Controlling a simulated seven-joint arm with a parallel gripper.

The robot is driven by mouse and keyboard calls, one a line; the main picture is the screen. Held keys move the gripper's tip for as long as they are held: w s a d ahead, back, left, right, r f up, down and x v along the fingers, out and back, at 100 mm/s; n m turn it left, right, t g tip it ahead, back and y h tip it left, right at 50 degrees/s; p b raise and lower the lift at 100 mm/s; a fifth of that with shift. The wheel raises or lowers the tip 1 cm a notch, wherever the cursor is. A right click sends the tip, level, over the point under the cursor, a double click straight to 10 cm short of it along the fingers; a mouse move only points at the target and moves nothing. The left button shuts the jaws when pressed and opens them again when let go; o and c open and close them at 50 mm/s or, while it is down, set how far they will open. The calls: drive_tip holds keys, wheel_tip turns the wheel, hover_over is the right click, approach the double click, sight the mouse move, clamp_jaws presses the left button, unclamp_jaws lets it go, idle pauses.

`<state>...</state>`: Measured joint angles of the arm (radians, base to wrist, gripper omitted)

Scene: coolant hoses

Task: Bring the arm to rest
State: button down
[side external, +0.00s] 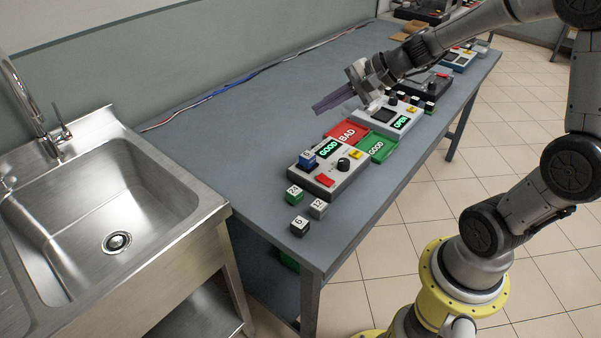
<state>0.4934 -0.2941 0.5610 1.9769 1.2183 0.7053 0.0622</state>
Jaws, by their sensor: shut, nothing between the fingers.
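My gripper (336,99) is in the air above the grey workbench (240,122), left of the far tester. Its fingers point left and slightly down. They are shut with nothing between them. My arm reaches in from the right side of the picture. The gap between the fingertips and the bench is hard to judge from this one view.
A tester reading GOOD (332,165) carries a blue block. Blocks marked 24 (294,195), 12 (317,209) and 6 (299,226) stand nearby. A red BAD tray (347,133), a green GOOD tray (378,148) and an OPEN tester (386,121) lie beyond.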

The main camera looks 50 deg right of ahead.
drive_tip(key=s+a+r+n+g, duration=0.1)
drive_tip(key=s+a+r+n, duration=0.4)
drive_tip(key=s+a+n, duration=0.3)
drive_tip(key=s+a+n+g+h, duration=0.1)
drive_tip(key=s+a+n+g, duration=0.15)
drive_tip(key=s+n, duration=0.55)
drive_tip(key=s+d+f+h, duration=0.2)
drive_tip(key=s+d+h, duration=0.1)
drive_tip(key=s+d, duration=0.2)
drive_tip(key=shift+s+f+n, duration=0.2)
drive_tip(key=shift+s+n, duration=0.2)
drive_tip(key=shift+s, duration=0.3)
